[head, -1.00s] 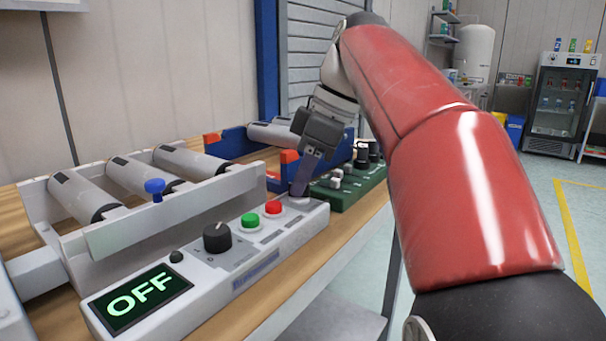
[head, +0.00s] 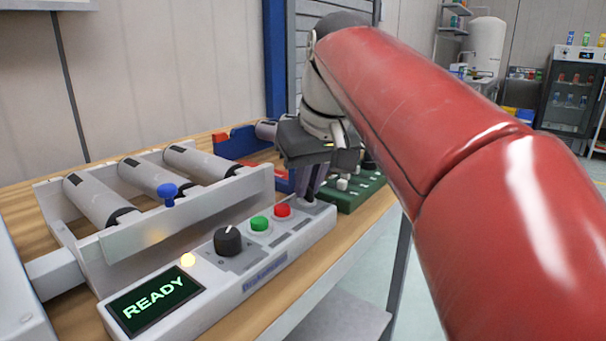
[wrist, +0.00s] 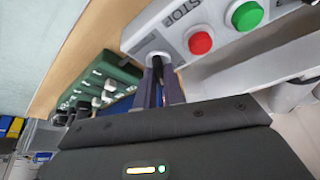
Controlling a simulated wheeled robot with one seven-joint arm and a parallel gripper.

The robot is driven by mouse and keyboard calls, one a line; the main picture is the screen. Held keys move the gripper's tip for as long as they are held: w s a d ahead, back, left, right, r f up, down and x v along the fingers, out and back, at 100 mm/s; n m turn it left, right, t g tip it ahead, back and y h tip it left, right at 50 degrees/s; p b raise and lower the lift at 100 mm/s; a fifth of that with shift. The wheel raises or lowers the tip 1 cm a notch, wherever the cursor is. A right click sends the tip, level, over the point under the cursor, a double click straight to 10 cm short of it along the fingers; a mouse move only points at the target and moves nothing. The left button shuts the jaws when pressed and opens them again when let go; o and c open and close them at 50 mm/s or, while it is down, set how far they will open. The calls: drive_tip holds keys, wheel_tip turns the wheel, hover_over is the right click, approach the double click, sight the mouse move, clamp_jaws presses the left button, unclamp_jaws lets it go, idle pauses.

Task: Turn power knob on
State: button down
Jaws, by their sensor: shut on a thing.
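The white control panel (head: 262,277) stands at the table's front edge. My gripper (head: 310,196) points down at the panel's far end, past the red button. In the wrist view my gripper (wrist: 160,76) is shut on a small dark knob (wrist: 158,60), mostly hidden between the fingers. A larger black knob (head: 228,241) with a white mark stands nearer the display, untouched.
A green button (head: 259,223) and a red button (head: 283,211) sit close to my fingers. A roller conveyor (head: 150,190) with a blue knob (head: 167,191) lies behind the panel. A green box with switches (head: 355,192) stands just beyond.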

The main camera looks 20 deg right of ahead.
sight(310, 215)
drive_tip(key=shift+a+m+h+p, duration=0.1)
drive_tip(key=shift+m+h+p, duration=0.55)
drive_tip(key=shift+m, duration=1.35)
drive_tip(key=c, duration=1.5)
unclamp_jaws()
drive_tip(key=v, duration=0.7)
drive_tip(key=shift+r, duration=0.4)
drive_tip(key=shift+s+a, duration=0.1)
drive_tip(key=shift+s, duration=0.05)
